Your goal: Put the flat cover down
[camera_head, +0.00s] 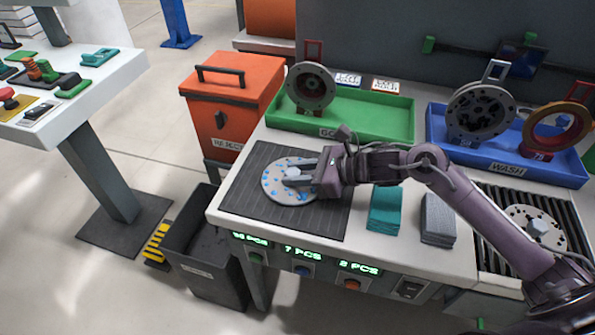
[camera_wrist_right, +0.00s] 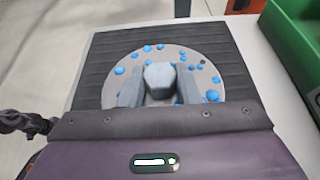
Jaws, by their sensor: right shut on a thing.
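The flat cover (camera_head: 277,190) is a round light-grey disc with blue spots and a central knob. It lies over the dark ribbed mat (camera_head: 245,205) at the left of the bench; whether it touches the mat is hard to tell. My right gripper (camera_head: 292,176) is shut on the cover's knob. In the right wrist view the grey block-like knob (camera_wrist_right: 160,78) sits between the two fingers, with the spotted disc (camera_wrist_right: 135,60) around it. My left gripper is not in view.
A green tray (camera_head: 385,128) and a blue tray (camera_head: 560,172) hold round parts behind the mat. Teal cloths (camera_head: 385,209) and grey cloths (camera_head: 438,220) lie right of it. Another disc rests on rollers (camera_head: 480,200) at right. An orange reject bin (camera_head: 225,110) stands at left.

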